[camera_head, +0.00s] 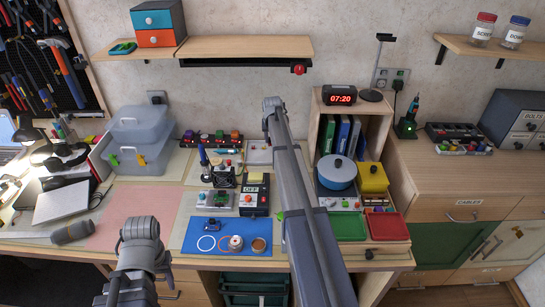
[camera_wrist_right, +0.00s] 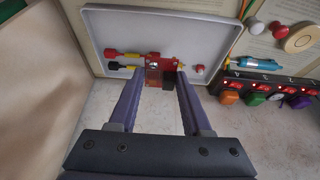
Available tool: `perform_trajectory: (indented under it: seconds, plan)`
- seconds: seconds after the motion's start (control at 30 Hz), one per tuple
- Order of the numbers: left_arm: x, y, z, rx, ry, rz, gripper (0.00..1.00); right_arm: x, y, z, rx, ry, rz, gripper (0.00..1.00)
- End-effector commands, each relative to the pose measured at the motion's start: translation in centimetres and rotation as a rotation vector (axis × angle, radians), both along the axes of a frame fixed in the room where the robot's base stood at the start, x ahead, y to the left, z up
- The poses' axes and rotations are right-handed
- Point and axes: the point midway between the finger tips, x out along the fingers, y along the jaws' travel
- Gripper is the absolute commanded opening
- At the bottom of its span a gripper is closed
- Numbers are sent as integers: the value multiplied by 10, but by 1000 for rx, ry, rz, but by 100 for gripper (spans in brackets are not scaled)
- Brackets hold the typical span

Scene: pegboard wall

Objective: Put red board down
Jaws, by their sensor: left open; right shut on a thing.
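The red board (camera_wrist_right: 158,68) is a small red piece with an orange part and a dark lower part. In the right wrist view it sits between the two fingertips of my right gripper (camera_wrist_right: 160,82), which is shut on it. Behind it is a shallow white tray (camera_wrist_right: 110,22); whether the board touches the tray I cannot tell. In the head view my right arm covers the middle of the bench, and its gripper and the board are not distinguishable. My left gripper (camera_head: 140,228) is open, low at the left over the bench's front, apart from the board.
Two red and black probes with yellow parts (camera_wrist_right: 128,55) lie in the tray beside the board. A strip with red switches (camera_wrist_right: 265,88) is close at right in the wrist view. A blue mat (camera_head: 200,246) and a pink mat (camera_head: 110,225) lie on the bench; the pink one has bare room.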

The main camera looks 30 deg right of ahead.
Motion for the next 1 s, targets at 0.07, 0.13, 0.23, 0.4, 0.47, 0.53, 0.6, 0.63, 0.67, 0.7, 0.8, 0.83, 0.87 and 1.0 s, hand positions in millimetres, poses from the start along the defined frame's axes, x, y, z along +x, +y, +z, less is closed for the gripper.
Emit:
perform_trajectory:
  seconds: [0.07, 0.13, 0.23, 0.4, 0.47, 0.53, 0.6, 0.63, 0.67, 0.7, 0.8, 0.83, 0.87, 1.0]
  plan:
    - [0, 0, -20, 0, 0, 0, 47, 0, 0, -20, 0, 0, 0, 0]
    - [0, 0, -31, 0, 0, 0, 47, 0, 0, -31, 0, 0, 0, 0]
    - [0, 0, -45, 0, 0, 0, 47, 0, 0, -45, 0, 0, 0, 0]
    - [0, 0, -50, 0, 0, 0, 47, 0, 0, -50, 0, 0, 0, 0]
    - [0, 0, -49, 0, 0, 0, 47, 0, 0, -49, 0, 0, 0, 0]
    - [0, 0, -51, 0, 0, 0, 47, 0, 0, -51, 0, 0, 0, 0]
    - [0, 0, -56, 0, 0, 0, 47, 0, 0, -56, 0, 0, 0, 0]
    - [0, 0, -60, 0, 0, 0, 47, 0, 0, -60, 0, 0, 0, 0]
    - [0, 0, -63, 0, 0, 0, 47, 0, 0, -63, 0, 0, 0, 0]
    - [0, 0, -69, 0, 0, 0, 47, 0, 0, -69, 0, 0, 0, 0]
    - [0, 0, -82, 0, 0, 0, 47, 0, 0, -82, 0, 0, 0, 0]
    - [0, 0, -85, 0, 0, -1, 47, 0, 0, -85, 0, 0, 0, 0]
    - [0, 0, -87, 0, 0, -1, 47, 0, 0, -87, 0, 0, 0, 0]
    - [0, 0, -87, 0, 0, -1, 47, 0, 0, -87, 0, 0, 0, 0]
